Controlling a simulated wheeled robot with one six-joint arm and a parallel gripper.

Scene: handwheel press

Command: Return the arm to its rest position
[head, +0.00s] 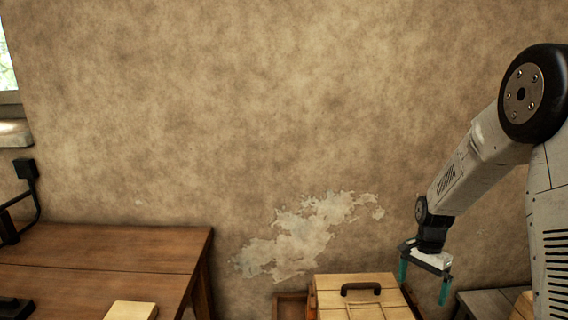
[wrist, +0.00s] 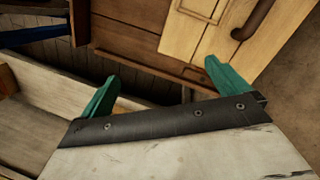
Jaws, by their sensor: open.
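My gripper (head: 424,284) hangs at the right of the head view, at the end of my raised, bent grey arm. Its two teal fingers stand apart with nothing between them. In the wrist view my gripper (wrist: 160,88) shows the same spread fingers. A wooden box (head: 385,286) with a dark handle stands just left of and behind the gripper in the head view. Its pale wooden face and handle also show at the upper right of the wrist view (wrist: 215,28). I cannot tell the exact gap between the fingers and the box.
A brown wooden table (head: 110,246) fills the lower left, with a pale block (head: 131,310) and dark items near its edges. A small open wooden box (head: 290,305) stands left of the handled box. A grey wooden surface (head: 485,303) lies right of the gripper. The stained wall (head: 260,120) is behind.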

